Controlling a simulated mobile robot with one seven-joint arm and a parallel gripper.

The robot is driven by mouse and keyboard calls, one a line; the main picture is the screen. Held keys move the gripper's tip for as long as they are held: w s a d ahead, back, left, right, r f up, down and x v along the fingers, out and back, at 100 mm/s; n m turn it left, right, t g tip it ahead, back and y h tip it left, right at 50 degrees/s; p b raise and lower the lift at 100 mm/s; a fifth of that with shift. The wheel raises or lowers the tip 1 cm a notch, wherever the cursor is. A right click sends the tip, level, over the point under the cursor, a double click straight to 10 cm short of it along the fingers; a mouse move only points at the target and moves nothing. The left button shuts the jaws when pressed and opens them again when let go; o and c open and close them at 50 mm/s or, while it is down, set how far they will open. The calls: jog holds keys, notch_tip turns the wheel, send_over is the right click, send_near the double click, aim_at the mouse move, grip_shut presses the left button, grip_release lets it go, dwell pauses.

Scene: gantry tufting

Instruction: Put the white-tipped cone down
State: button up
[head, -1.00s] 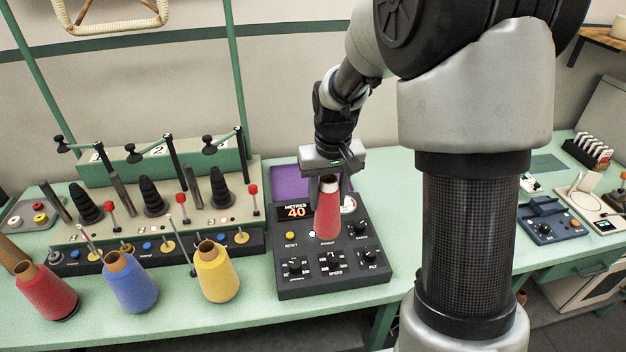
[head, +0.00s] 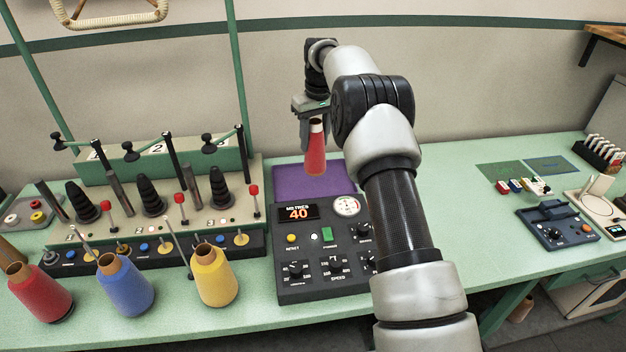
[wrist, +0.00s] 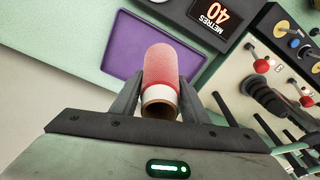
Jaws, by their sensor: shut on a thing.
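The white-tipped cone (head: 316,151) is red with a white band at its top. My gripper (head: 314,122) is shut on it at the white end, and the cone hangs upright from it. In the wrist view the cone (wrist: 161,78) sits between the two fingers, with its hollow white end toward the camera. The cone is in the air, over or near the purple mat (head: 290,188) behind the control box. The mat also shows beyond the cone in the wrist view (wrist: 125,50), with nothing seen lying on it.
A black control box (head: 322,285) reading 40 stands in front of the mat. Red (head: 42,292), blue (head: 127,287) and yellow (head: 215,278) cones stand at the front left. A rack with black spindles (head: 152,198) is behind them.

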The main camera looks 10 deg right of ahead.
notch_tip(320, 180, down, 9)
jog(key=shift+f+p, duration=0.15)
jog(key=shift+p, duration=0.15)
jog(key=shift+f, duration=0.15)
jog(key=o, duration=1.3)
jog(key=shift+c, duration=0.2)
